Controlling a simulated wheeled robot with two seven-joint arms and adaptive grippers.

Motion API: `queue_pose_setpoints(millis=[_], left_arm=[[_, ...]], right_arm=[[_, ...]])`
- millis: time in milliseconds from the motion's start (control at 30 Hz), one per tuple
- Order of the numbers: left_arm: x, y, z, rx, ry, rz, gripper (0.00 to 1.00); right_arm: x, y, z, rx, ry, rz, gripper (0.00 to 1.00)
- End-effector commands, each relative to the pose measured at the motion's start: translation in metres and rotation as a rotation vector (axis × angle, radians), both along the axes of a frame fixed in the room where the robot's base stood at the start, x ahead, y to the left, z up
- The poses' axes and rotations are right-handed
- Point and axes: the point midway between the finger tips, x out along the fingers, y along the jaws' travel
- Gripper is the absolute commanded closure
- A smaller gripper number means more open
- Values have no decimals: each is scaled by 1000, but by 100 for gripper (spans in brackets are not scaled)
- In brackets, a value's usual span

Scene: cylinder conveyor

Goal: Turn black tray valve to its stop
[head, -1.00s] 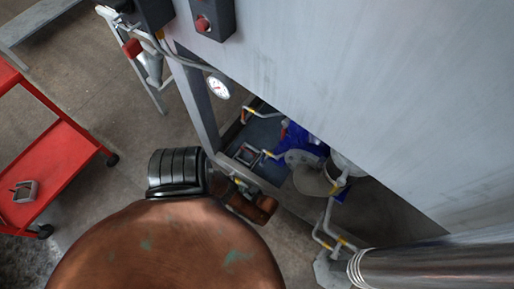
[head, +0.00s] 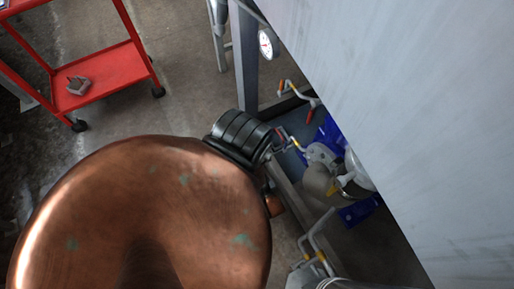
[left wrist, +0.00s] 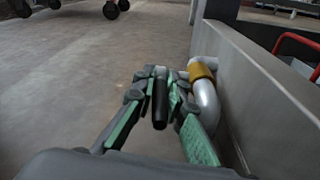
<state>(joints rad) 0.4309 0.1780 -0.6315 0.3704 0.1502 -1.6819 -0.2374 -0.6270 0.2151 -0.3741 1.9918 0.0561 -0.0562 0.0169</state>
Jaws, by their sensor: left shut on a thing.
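In the left wrist view my left gripper (left wrist: 160,84) has its green-padded fingers closed on a black valve handle (left wrist: 160,108). The handle points toward the camera, beside a pale bent pipe (left wrist: 206,102) with a brass-coloured collar (left wrist: 200,70). The pipe runs along a grey metal tray wall (left wrist: 255,95). In the head view my copper-coloured arm and its black wrist cover the place where the left gripper works. The fingers and black handle cannot be made out there. My right gripper is in neither current view.
Under the large grey machine panel (head: 380,90) are blue parts (head: 330,135) and several pipes with coloured levers. A machine leg (head: 245,65) stands close to my wrist. A red cart (head: 112,72) stands at upper left. Open floor lies between cart and machine.

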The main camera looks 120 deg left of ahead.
Motion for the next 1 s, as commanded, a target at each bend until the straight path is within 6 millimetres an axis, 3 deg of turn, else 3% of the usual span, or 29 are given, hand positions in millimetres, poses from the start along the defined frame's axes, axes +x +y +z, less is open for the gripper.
queue_pose_setpoints(millis=[500,533,600,1000], left_arm=[[-5,0,-1,3,9,9,100],[-5,0,-1,3,9,9,86],[-5,0,-1,3,9,10,81],[2,-5,0,4,8,10,81]], right_arm=[[-2,0,-2,1,-16,4,74],[-2,0,-2,1,-15,5,74],[-2,0,-2,1,-15,5,74],[-2,0,-2,2,-14,3,74]])
